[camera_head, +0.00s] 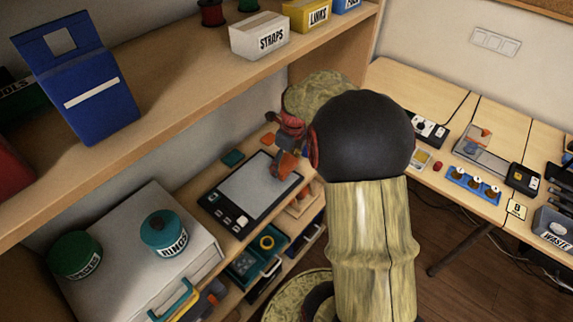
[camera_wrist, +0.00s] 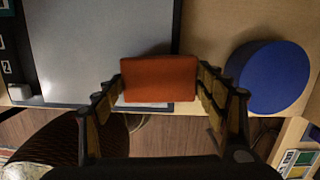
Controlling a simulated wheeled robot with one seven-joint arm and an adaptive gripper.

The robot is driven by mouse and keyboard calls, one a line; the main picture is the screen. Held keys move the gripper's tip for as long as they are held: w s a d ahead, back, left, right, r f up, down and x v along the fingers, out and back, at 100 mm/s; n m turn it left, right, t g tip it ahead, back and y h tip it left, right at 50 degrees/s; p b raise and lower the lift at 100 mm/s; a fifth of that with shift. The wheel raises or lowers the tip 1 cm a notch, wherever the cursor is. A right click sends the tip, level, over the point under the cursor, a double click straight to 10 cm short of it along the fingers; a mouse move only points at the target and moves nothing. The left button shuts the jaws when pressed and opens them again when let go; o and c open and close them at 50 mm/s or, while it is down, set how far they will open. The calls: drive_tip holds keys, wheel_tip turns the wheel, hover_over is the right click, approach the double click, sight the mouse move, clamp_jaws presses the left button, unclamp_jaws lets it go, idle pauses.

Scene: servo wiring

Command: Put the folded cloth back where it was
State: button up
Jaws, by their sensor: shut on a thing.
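The folded cloth (camera_wrist: 158,92) is a small orange-red pad with rounded corners. My gripper (camera_wrist: 160,76) is shut on it, one finger at each side, in the wrist view. In the head view the cloth (camera_head: 285,166) shows at the tip of my gripper (camera_head: 287,150), by the upper right part of a dark-framed grey panel (camera_head: 236,203). In the wrist view the cloth overlaps the edge of this panel (camera_wrist: 92,50). Whether it touches the panel or hangs above it I cannot tell. My arm hides part of the bench beyond.
A blue round thing (camera_wrist: 268,78) stands close to the right finger. A white case (camera_head: 130,245) with two round tubs is at the left of the bench. A shelf (camera_head: 170,75) with labelled boxes overhangs the back. Open drawers (camera_head: 262,250) are below.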

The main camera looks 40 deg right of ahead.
sight(288, 168)
drive_tip(key=shift+s+f, duration=0.2)
drive_tip(key=shift+f, duration=0.3)
drive_tip(key=shift+w+r, duration=0.1)
drive_tip(key=o, duration=1)
drive_tip(key=shift+o, duration=0.2)
drive_tip(key=shift+f+b, duration=0.3)
drive_tip(key=shift+b, duration=0.3)
drive_tip(key=r+p, duration=0.1)
drive_tip(key=r, duration=0.1)
drive_tip(key=s+r+p, duration=0.1)
drive_tip(key=r, duration=0.2)
drive_tip(key=s+r+p, duration=0.1)
drive_tip(key=r+p, duration=0.1)
drive_tip(key=r, duration=0.1)
drive_tip(key=shift+a, duration=0.25)
drive_tip(key=shift+w+f, duration=0.1)
